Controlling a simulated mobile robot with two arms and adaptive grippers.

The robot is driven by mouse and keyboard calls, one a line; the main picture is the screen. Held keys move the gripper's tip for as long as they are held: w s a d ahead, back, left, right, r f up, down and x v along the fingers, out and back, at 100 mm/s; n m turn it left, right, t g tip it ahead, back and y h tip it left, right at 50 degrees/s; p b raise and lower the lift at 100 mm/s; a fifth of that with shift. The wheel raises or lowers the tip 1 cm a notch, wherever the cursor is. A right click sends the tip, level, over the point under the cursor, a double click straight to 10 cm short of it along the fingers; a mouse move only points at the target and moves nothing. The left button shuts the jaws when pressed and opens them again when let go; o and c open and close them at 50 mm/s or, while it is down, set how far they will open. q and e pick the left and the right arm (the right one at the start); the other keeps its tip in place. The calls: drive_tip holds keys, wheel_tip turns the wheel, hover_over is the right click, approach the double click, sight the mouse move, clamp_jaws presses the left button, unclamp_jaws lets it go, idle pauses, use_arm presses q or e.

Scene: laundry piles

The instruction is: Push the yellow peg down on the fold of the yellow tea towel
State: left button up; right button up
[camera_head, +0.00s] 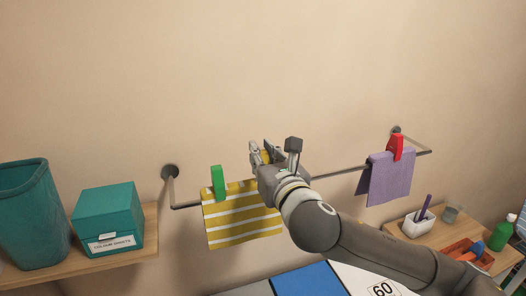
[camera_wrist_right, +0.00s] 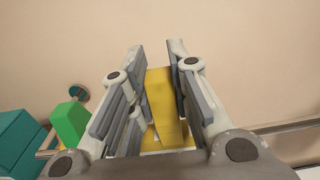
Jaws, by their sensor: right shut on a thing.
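The yellow-and-white striped tea towel (camera_head: 238,222) hangs folded over a wall rail. My right gripper (camera_head: 266,152) is above the towel's right end and hides part of the rail there. It is shut on the yellow peg (camera_wrist_right: 161,100), which stands between the two fingers in the wrist view. In the head view only a little yellow shows between the fingers. The fingers hide the peg's sides, and I cannot tell whether its lower end touches the fold. A green peg (camera_head: 218,183) sits on the towel's left part. My left gripper is not in view.
A purple cloth (camera_head: 388,182) with a red peg (camera_head: 395,147) hangs at the rail's right end. A teal box (camera_head: 107,220) and teal bin (camera_head: 32,215) stand on the left shelf. The right shelf holds a white pen holder (camera_head: 418,224) and a green bottle (camera_head: 503,234).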

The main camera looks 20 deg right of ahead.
drive_tip(key=shift+f, duration=0.3)
drive_tip(key=shift+f, duration=0.65)
idle(0.8)
drive_tip(key=o, duration=0.9)
drive_tip(key=shift+s, duration=0.15)
